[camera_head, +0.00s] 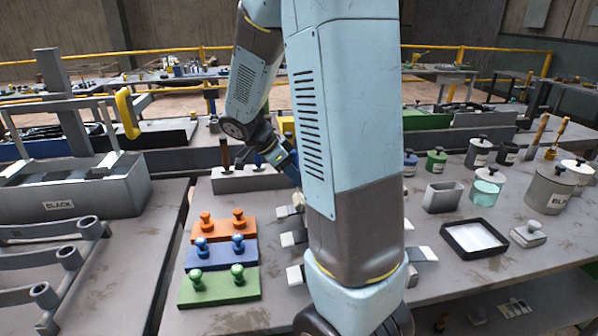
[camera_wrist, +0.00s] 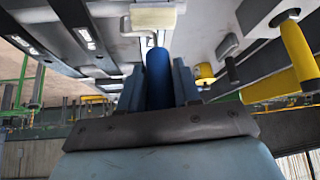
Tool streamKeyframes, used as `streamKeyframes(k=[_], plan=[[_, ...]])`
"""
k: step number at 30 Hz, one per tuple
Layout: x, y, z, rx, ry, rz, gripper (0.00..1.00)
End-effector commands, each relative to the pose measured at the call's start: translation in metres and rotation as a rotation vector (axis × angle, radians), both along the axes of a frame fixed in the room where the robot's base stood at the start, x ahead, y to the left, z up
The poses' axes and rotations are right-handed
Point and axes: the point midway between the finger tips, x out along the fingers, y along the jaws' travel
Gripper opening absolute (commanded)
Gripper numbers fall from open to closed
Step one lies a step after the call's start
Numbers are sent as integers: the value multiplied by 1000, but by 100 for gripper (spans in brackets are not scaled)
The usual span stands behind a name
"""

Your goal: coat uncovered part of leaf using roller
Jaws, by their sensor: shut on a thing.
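My gripper (camera_wrist: 159,85) is shut on the blue handle of a roller (camera_wrist: 158,62). The roller's pale cream head (camera_wrist: 153,18) points away from the fingers, at the top of the wrist view. In the camera_head view my gripper (camera_head: 284,160) is partly hidden behind my arm, above the bench near a grey block. Short grey bars with whitish ends, perhaps leaves (camera_head: 295,239), stick out on both sides behind my arm; their middles are hidden. Which leaf is partly uncoated, and whether the roller touches one, I cannot tell.
Orange, blue and green blocks with knobs (camera_head: 219,288) stand left of my arm. On the right bench are a black tray with a white inside (camera_head: 475,238), a grey open box (camera_head: 443,196) and several lidded pots. A grey bin labelled BLACK (camera_head: 75,200) stands left.

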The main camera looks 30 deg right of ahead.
Motion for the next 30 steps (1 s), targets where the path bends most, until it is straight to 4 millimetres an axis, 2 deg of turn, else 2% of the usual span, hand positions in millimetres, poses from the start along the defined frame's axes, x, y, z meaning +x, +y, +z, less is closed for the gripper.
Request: streamKeyframes(k=[8, 21, 30], plan=[[4, 7, 0, -2, 0, 1, 0], [14, 33, -4, -2, 0, 1, 0], [15, 33, -3, -2, -2, -1, 0]])
